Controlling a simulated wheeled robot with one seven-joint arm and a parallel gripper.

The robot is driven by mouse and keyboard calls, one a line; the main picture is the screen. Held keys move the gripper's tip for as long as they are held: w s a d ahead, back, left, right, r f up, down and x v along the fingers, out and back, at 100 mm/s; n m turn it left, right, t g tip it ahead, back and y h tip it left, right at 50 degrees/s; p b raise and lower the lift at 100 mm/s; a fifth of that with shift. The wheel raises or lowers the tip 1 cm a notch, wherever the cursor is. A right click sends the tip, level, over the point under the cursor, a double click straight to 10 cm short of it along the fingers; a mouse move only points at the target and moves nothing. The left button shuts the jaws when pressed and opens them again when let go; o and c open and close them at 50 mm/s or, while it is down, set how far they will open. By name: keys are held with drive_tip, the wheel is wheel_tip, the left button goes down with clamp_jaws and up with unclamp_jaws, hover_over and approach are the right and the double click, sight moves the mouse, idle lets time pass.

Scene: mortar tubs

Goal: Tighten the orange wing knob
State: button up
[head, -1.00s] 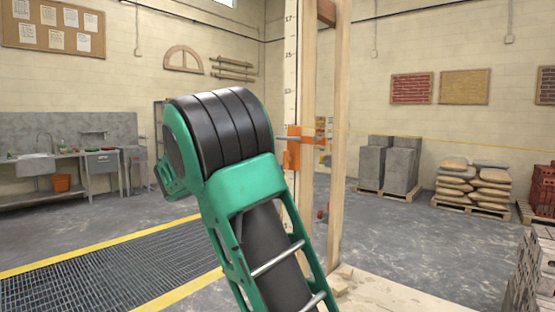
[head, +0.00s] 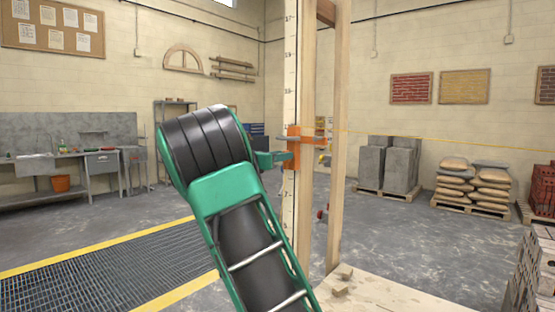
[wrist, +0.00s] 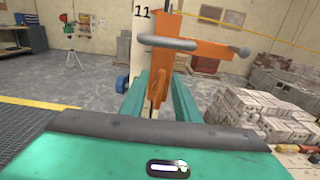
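An orange clamp (head: 305,133) sits on the tall upright post, with a grey rod sticking out to the left. In the wrist view the clamp (wrist: 205,48) shows a grey bent bar (wrist: 168,42) across it. An upright orange piece (wrist: 161,75), which looks like the wing knob, hangs below the bar. My gripper (wrist: 160,88) has its two green fingers apart, one on each side of this piece's lower end. I cannot tell whether they touch it. In the head view my gripper (head: 284,157) is at the clamp's left side, partly hidden behind my wrist.
The timber post (head: 338,150) and marked white staff (head: 290,75) stand close beside my gripper. A thin yellow line runs right from the clamp. Grey blocks (head: 402,165) and stacked sacks (head: 472,182) are farther right. A floor grating (head: 110,270) lies left.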

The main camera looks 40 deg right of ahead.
drive_tip(key=shift+d, duration=0.4)
drive_tip(key=shift+c, duration=0.2)
clamp_jaws()
drive_tip(key=shift+a, duration=0.15)
